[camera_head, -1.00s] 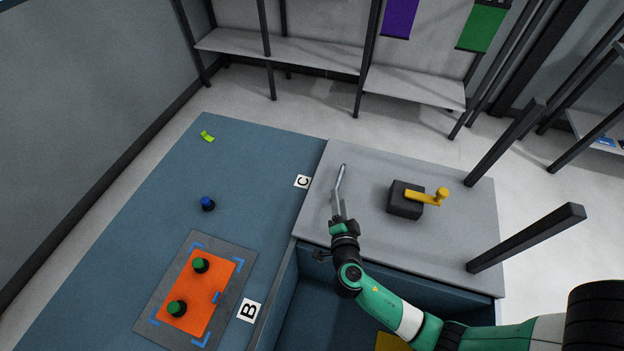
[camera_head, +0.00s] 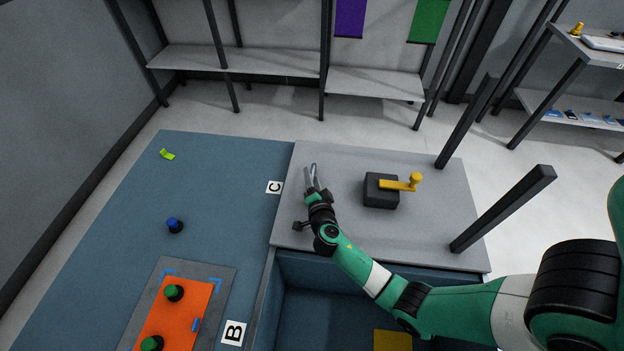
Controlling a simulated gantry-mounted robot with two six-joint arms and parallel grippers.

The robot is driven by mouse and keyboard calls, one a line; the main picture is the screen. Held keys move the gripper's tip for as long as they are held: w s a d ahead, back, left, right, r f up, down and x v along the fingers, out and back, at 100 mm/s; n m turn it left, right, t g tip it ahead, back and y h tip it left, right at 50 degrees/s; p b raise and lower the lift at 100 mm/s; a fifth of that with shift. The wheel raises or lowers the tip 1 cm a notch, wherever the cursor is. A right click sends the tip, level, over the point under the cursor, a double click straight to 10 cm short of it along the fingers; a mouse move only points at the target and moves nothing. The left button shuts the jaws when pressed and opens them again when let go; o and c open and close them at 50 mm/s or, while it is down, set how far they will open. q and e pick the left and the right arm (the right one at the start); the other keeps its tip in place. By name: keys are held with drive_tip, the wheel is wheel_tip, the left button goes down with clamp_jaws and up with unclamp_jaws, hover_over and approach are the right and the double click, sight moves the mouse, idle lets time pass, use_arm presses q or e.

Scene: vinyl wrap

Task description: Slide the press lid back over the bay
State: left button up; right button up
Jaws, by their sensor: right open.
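The press lid (camera_head: 345,232) is a flat grey slab lying behind the open bay (camera_head: 318,315), whose blue inner walls and floor show in front. A slim metal handle stands near the lid's left end. My right gripper (camera_head: 312,176) is over that left part of the lid, fingers pointing toward the back and open. The fingers and handle overlap in the picture, so I cannot tell whether they touch. My left gripper is not in view.
A black block with a yellow crank (camera_head: 397,185) sits on the lid. A yellow patch (camera_head: 392,341) lies in the bay. On the blue table are an orange plate (camera_head: 175,325) with green knobs, a blue knob (camera_head: 174,225) and a green clip (camera_head: 167,154). A dark post (camera_head: 503,208) rises at right.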

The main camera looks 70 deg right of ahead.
drive_tip(key=shift+w+d, duration=0.15)
clamp_jaws()
idle(1.4)
